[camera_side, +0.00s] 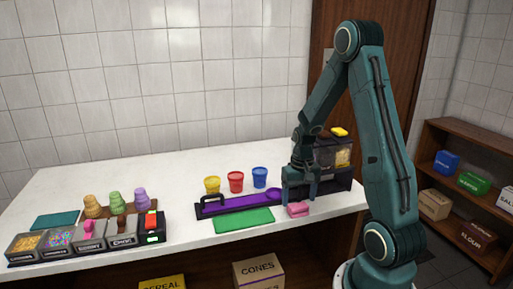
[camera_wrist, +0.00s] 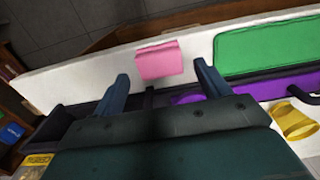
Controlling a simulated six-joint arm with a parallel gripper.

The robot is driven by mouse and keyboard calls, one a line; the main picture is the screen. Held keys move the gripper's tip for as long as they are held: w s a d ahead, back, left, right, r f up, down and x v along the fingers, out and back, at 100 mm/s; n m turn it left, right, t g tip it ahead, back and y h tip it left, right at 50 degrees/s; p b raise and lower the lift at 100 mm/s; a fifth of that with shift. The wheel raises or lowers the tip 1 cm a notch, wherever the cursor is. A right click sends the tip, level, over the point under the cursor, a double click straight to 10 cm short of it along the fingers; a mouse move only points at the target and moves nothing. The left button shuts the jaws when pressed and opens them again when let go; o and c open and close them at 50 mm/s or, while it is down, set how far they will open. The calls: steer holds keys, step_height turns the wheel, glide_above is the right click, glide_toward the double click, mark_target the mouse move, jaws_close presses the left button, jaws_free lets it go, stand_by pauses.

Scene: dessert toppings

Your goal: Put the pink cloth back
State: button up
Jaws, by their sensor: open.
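The pink cloth (camera_side: 298,209) is a small folded block on the white counter near its front edge, to the right of the green mat. In the wrist view the pink cloth (camera_wrist: 160,60) lies just beyond the fingertips, roughly between them in line. My gripper (camera_side: 299,192) is above and just behind the cloth in the side view. In the wrist view my gripper (camera_wrist: 160,78) has its two fingers spread apart with nothing between them. I cannot tell whether a finger touches the cloth.
A green mat (camera_side: 244,220) and a purple tray with a black handle (camera_side: 230,206) lie to the left. Yellow (camera_side: 212,185), red (camera_side: 236,182) and blue (camera_side: 259,177) cups stand behind. Topping bins (camera_side: 57,242) are far left.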

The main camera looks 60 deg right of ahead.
mark_target(297, 206)
step_height(297, 206, up, 10)
steer(key=shift+f, duration=0.25)
steer(key=shift+a, duration=0.1)
stand_by(0.6)
steer(key=a+r+n+t+h, duration=0.1)
steer(key=a+r+n, duration=0.1)
steer(key=a+r, duration=0.4)
steer(key=a+r+n+t, duration=0.2)
steer(key=a+r+n, duration=0.15)
steer(key=a, duration=0.45)
steer(key=s+a+r+n+t+y, duration=0.1)
steer(key=s+a+r+n+t, duration=0.1)
steer(key=s+a, duration=0.6)
steer(key=shift+a+r+n+t, duration=0.3)
steer(key=shift+a+r+n, duration=0.45)
steer(key=shift+a, duration=0.35)
